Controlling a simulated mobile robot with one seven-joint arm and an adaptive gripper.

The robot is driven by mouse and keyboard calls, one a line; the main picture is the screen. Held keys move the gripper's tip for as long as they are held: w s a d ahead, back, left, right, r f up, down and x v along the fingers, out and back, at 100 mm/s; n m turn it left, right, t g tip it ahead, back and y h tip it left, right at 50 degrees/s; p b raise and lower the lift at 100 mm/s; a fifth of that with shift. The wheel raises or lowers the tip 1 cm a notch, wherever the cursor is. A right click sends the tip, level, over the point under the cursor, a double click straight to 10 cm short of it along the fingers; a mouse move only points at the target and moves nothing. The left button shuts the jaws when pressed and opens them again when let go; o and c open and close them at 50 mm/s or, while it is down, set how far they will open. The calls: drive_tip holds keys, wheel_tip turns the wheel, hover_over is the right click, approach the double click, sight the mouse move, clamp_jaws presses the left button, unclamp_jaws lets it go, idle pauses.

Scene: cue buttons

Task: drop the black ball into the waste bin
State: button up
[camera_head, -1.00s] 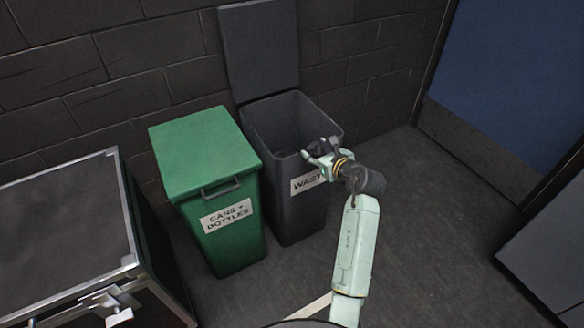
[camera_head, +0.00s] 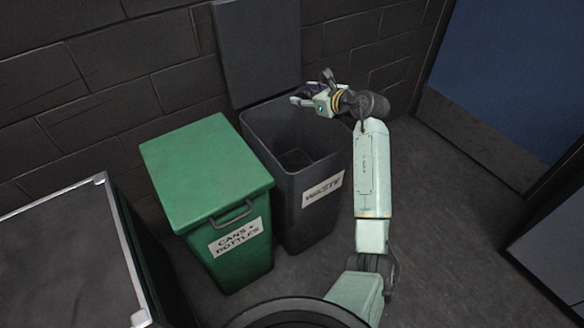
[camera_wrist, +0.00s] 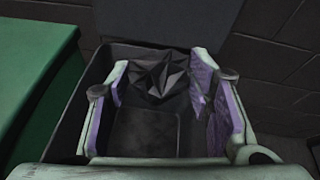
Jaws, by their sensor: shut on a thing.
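The black ball (camera_wrist: 160,76) is a dark, faceted lump between my gripper's fingers in the wrist view. My gripper (camera_head: 309,94) is shut on it. In the head view the ball is hard to tell from the dark background. The waste bin (camera_head: 322,192) is dark grey, with a white WASTE label on its front and its lid raised against the wall. My gripper is over the bin's open top, towards its back right side. In the wrist view the bin's inside (camera_wrist: 146,132) shows below the ball and fingers.
A green bin (camera_head: 205,170) labelled CANS + BOTTLES, lid closed, stands just left of the waste bin. A dark case (camera_head: 70,260) with metal edges is at the lower left. A brick wall is behind. Floor to the right is clear up to a blue door (camera_head: 520,80).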

wheel_tip(320, 180, down, 6)
drive_tip(key=b, duration=0.4)
drive_tip(key=o, duration=1)
drive_tip(key=v, duration=1.2)
drive_tip(key=shift+r, duration=0.1)
